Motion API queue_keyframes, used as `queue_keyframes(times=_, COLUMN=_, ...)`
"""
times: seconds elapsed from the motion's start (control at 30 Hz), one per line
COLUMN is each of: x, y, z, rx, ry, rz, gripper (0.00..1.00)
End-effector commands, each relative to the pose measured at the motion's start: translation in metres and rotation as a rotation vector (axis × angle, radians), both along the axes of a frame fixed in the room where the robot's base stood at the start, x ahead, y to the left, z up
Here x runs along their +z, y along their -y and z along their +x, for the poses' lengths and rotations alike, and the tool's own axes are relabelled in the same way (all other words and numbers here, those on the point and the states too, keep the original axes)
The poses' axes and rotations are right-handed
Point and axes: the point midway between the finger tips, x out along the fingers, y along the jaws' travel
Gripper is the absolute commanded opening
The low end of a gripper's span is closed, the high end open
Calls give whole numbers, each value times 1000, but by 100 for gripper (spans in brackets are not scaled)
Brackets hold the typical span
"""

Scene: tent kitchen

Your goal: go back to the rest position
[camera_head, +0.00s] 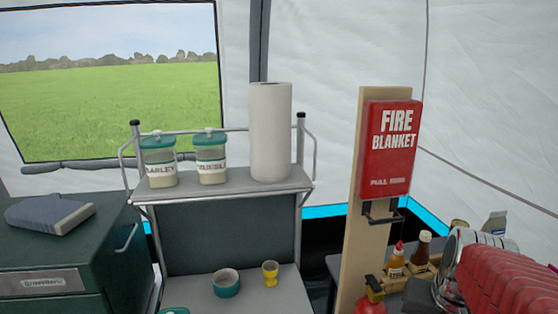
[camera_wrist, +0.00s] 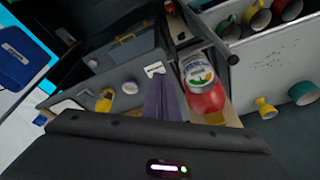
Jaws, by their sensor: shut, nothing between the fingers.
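My gripper (camera_wrist: 162,82) shows in the wrist view. Its two greyish-purple fingers lie together in the middle of the picture, with nothing held between them. The dark wrist body with a small lit indicator fills the bottom of that view. In the head view the fingers are not visible. A red ribbed sleeve at the lower right there looks like part of my arm. The task names no object.
A red labelled bottle (camera_wrist: 205,95) appears just right of the fingers. A shelf (camera_head: 225,188) carries two jars and a paper roll (camera_head: 270,130). A fire blanket box (camera_head: 392,145) hangs on a wooden post. A teal bowl (camera_head: 226,283) and yellow egg cup (camera_head: 270,272) stand below.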

Motion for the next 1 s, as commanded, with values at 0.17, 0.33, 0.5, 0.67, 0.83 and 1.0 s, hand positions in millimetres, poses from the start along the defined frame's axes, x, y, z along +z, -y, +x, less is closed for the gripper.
queue_keyframes(times=0.17, x=0, y=-48, z=-16, rx=95, ry=27, rz=-40, gripper=0)
queue_keyframes(times=0.33, x=-1, y=-87, z=-32, rx=216, ry=60, rz=-78, gripper=0)
queue_keyframes(times=0.5, x=5, y=-123, z=-45, rx=341, ry=111, rz=-103, gripper=0)
queue_keyframes(times=0.67, x=20, y=-150, z=-48, rx=431, ry=173, rz=-112, gripper=0)
queue_keyframes(times=0.83, x=22, y=-160, z=-48, rx=468, ry=184, rz=-110, gripper=0)
queue_keyframes(times=1.0, x=22, y=-161, z=-48, rx=469, ry=184, rz=-111, gripper=0)
